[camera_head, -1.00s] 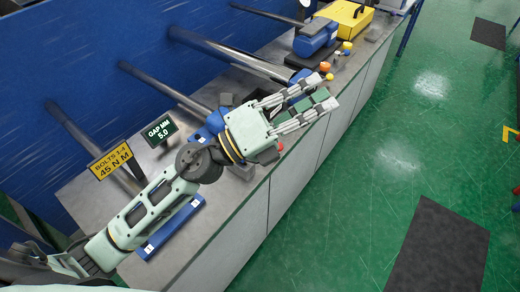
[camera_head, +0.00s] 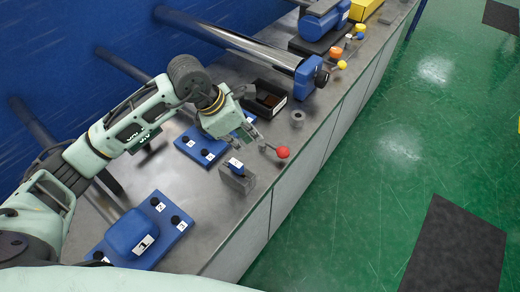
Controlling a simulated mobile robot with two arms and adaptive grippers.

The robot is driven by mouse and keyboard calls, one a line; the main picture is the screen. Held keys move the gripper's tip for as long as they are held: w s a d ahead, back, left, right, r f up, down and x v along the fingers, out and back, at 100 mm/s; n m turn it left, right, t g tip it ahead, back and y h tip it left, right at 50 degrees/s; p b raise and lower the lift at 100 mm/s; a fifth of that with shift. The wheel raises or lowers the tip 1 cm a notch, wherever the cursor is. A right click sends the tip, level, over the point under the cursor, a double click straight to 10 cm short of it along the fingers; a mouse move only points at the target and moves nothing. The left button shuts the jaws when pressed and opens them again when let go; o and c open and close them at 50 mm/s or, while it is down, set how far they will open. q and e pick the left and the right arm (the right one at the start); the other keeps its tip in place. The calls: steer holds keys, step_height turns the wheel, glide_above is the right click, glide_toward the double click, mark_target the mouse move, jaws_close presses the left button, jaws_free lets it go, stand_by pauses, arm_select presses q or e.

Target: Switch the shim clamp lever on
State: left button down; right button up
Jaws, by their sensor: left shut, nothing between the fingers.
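A lever with a red ball knob (camera_head: 283,152) sticks out near the front edge of the bench; no label on it can be read. My left gripper (camera_head: 261,145) is shut and empty, pointing down toward this lever. Its fingertips are beside the lever's thin rod, on the side away from the knob; whether they touch it I cannot tell. The gripper partly hides the lever's base. A grey block with a blue top (camera_head: 237,172) stands just in front of the gripper. My right gripper is not in view.
Blue numbered plates (camera_head: 183,216) lie on the bench. A black bin (camera_head: 270,88), a grey ring (camera_head: 297,118) and a blue roller support (camera_head: 305,80) stand beyond the gripper. Levers with a yellow knob (camera_head: 342,65) and an orange knob (camera_head: 335,53) are farther back.

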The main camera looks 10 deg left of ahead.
arm_select(q)
steer(key=p+x, duration=0.2)
steer(key=x, duration=0.8)
steer(key=shift+s+f, duration=0.1)
steer(key=shift+f, duration=0.4)
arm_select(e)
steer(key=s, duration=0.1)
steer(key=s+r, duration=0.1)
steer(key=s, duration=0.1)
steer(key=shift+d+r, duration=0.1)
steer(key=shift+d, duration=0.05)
arm_select(q)
steer(key=shift+a, duration=0.1)
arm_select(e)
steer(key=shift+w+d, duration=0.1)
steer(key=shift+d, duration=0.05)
